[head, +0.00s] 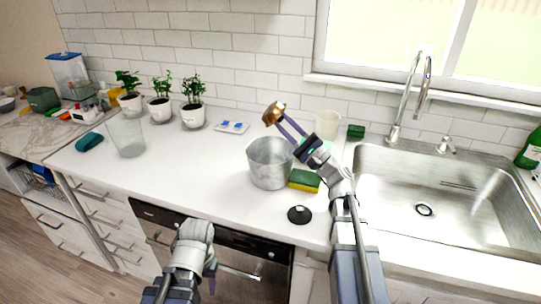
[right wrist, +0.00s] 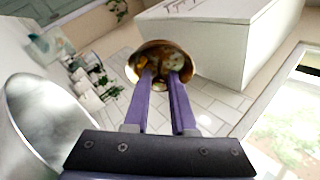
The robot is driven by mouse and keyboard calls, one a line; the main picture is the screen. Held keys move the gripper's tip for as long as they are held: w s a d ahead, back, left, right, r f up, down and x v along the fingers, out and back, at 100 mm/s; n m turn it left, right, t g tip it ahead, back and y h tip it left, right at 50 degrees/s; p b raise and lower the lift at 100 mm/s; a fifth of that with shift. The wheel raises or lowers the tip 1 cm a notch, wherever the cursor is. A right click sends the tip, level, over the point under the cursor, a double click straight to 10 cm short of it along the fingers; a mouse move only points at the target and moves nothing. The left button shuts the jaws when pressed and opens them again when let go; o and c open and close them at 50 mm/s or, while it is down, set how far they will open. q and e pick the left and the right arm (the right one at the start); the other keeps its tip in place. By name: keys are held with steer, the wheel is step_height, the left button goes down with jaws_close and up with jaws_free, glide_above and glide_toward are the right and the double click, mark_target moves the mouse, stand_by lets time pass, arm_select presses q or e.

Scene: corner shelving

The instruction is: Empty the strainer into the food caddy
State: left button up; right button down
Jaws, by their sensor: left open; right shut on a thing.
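The strainer is a small copper-coloured cup (head: 273,113), held up above the back left rim of the grey metal food caddy (head: 268,172). My right gripper (head: 286,124) is shut on it. In the right wrist view the strainer (right wrist: 138,52) faces me with its open side, and mixed orange, green and pale bits show inside. The caddy's open mouth (right wrist: 40,120) is at the left of that view, apart from the strainer. The caddy stands upright on the counter; its inside bottom is hidden. My left gripper (head: 211,278) hangs open and empty in front of the counter, by the dishwasher.
A yellow-green sponge (head: 304,180) lies right of the caddy, with a round black knobbed disc (head: 299,214) in front. A pale cup (head: 327,124) stands behind. The steel sink (head: 440,200) is at right. A glass container (head: 127,137) stands left; the counter between is clear.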

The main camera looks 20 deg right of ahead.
mark_target(282, 119)
stand_by(0.4)
step_height(282, 119, up, 3)
steer(key=p, duration=0.3)
steer(key=shift+r+p, duration=0.1)
steer(key=shift+p, duration=0.25)
step_height(282, 119, down, 4)
steer(key=b, duration=0.3)
steer(key=shift+r+b, duration=0.15)
steer(key=shift+b, duration=0.2)
steer(key=shift+r, duration=0.15)
